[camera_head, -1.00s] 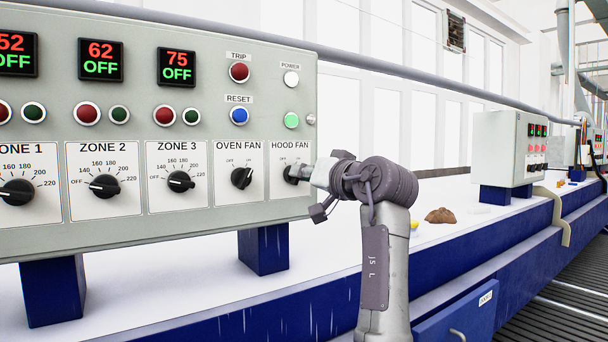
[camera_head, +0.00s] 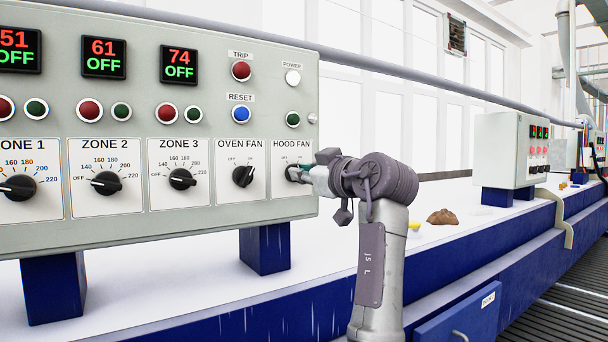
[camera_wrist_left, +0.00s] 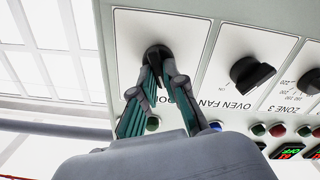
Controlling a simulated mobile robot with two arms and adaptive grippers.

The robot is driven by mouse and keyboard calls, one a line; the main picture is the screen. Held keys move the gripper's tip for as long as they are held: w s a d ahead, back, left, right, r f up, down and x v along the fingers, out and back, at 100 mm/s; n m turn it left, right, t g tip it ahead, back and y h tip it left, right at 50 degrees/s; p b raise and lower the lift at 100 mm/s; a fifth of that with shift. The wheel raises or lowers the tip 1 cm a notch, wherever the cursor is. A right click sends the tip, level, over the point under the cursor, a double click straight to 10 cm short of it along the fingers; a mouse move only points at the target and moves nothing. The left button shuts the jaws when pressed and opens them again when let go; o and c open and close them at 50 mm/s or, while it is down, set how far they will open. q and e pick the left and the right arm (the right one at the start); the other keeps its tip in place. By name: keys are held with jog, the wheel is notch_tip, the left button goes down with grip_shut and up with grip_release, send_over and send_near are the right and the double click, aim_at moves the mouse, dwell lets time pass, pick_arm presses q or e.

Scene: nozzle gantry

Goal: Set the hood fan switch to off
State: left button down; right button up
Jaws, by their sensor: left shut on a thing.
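The hood fan switch (camera_head: 291,172) is a black rotary knob at the right end of the grey control panel (camera_head: 225,215). My left gripper (camera_head: 302,174) is shut on this knob from the right. In the left wrist view, the two fingers (camera_wrist_left: 160,66) close around the knob (camera_wrist_left: 156,50), with their tips against it. The fingers hide much of the knob and its label, so I cannot read its exact pointer position. The round lamp (camera_head: 293,119) above the hood fan label is dark green and unlit. My right gripper is not in view.
The oven fan knob (camera_head: 242,176) sits close to the left of the hood fan switch. Zone knobs, red and green buttons and OFF displays fill the panel further left. A brown lump (camera_head: 442,217) lies on the white surface to the right of my arm.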

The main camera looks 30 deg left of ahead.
pick_arm(q)
jog(key=shift+f+n, duration=0.1)
jog(key=shift+n, duration=0.4)
dwell(0.3)
jog(key=c, duration=1.2)
grip_release()
jog(key=shift+a, duration=0.1)
jog(key=v, duration=1.2)
